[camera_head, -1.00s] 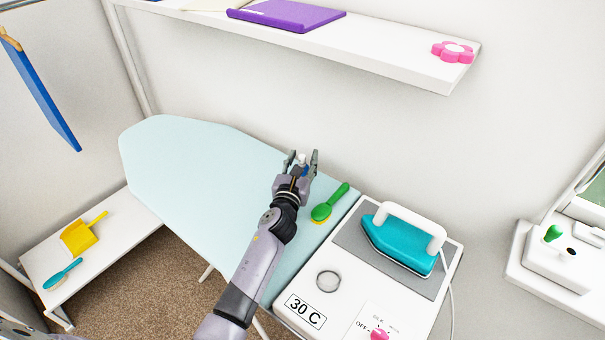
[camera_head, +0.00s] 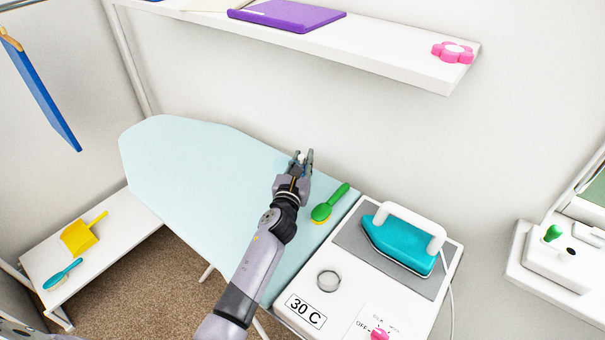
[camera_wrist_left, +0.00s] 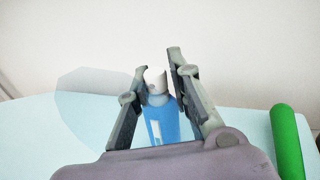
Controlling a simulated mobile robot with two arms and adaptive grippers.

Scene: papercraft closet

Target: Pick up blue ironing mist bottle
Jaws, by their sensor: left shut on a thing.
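The blue ironing mist bottle (camera_wrist_left: 160,118) has a white cap and a white label, and stands upright between my left gripper's fingers in the left wrist view. My left gripper (camera_head: 304,158) is shut on it above the ironing board. In the head view, the fingers hide most of the bottle and only a bit of its white top shows. A faint, see-through bluish patch, like mist, shows left of the bottle in the left wrist view (camera_wrist_left: 95,105). My right gripper is not in view.
The pale blue ironing board (camera_head: 190,165) is clear to the left. A green brush (camera_head: 330,203) lies right of my left gripper, near the teal iron (camera_head: 400,243) on its white stand. A white shelf (camera_head: 400,65) overhangs behind.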

